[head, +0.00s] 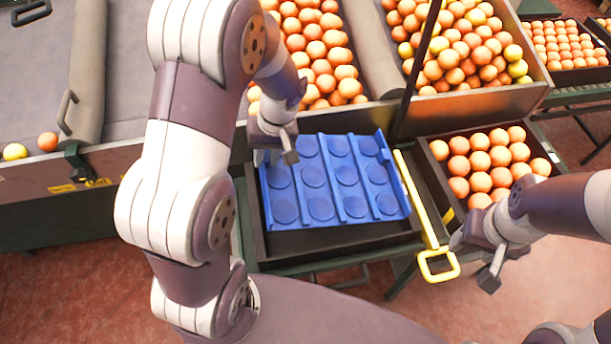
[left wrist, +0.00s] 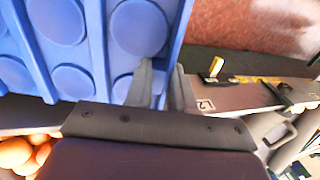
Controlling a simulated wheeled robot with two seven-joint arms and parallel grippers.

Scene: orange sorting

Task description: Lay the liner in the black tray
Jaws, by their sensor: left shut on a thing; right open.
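The liner is a blue sheet with round cups (head: 350,178). It lies over the black tray (head: 335,240), tilted, with a dark strip of the tray showing along its front. My left gripper (head: 290,150) is shut on the liner's far left edge. In the left wrist view, the fingers (left wrist: 160,85) pinch the blue rim of the liner (left wrist: 65,80). My right gripper (head: 492,265) is open and empty, to the right of the yellow handle. Whether the liner touches the tray floor cannot be told.
A yellow bar with a loop handle (head: 438,262) stands along the tray's right side. A crate of oranges (head: 543,150) stands to the right. Bins heaped with oranges (head: 405,92) lie behind. A grey conveyor (head: 30,90) is at the left.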

